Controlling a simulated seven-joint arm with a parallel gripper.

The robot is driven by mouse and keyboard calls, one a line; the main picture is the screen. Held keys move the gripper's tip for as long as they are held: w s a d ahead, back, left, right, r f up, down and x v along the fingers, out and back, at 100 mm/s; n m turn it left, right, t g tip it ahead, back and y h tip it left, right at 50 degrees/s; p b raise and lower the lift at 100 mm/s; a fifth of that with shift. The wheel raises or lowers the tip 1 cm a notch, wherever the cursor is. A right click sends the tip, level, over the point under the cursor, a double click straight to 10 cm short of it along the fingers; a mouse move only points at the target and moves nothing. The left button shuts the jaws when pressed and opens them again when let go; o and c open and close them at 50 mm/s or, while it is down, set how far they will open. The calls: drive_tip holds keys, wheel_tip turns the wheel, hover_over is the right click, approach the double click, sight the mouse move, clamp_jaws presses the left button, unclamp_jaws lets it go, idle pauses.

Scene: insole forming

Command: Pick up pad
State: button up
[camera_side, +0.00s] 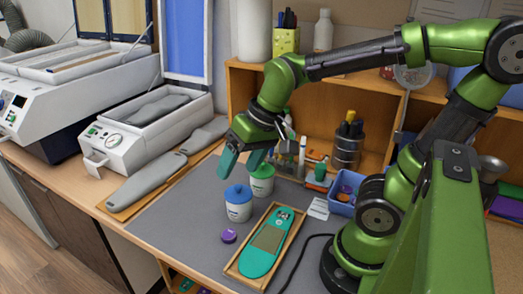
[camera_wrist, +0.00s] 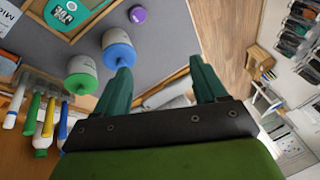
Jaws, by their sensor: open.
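A teal insole (camera_side: 258,262) lies in a shallow wooden tray (camera_side: 235,270) on the grey mat. A brownish patch (camera_side: 268,239) covers its middle, and a small dark marked piece shows near its upper end. I cannot tell for sure which of these is the pad. The insole shows partly in the wrist view (camera_wrist: 66,12), cut off at the top edge. My gripper (camera_side: 241,163) is open and empty, above and behind the blue-lidded jar (camera_side: 238,204), well apart from the tray. In the wrist view its two teal fingers (camera_wrist: 160,66) are spread with nothing between them.
A green-lidded jar (camera_side: 262,180) stands behind the blue-lidded one. A purple disc (camera_side: 229,236) lies left of the tray. Grey insole forms (camera_side: 147,182) and a white press (camera_side: 150,130) are at left. A blue bin (camera_side: 343,200) stands right. The mat's left part is clear.

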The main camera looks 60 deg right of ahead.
drive_tip(key=w+f+m+g+h, duration=0.1)
drive_tip(key=w+f+m+g, duration=0.1)
drive_tip(key=w+f+g, duration=0.35)
approach(228, 234)
drive_tip(key=shift+m, duration=0.4)
drive_tip(key=f, duration=0.5)
drive_tip(key=s+f, duration=0.1)
drive_tip(key=f, duration=0.2)
drive_tip(key=shift+a+f, duration=0.15)
drive_tip(key=shift+a, duration=0.2)
drive_tip(key=c, duration=1.2)
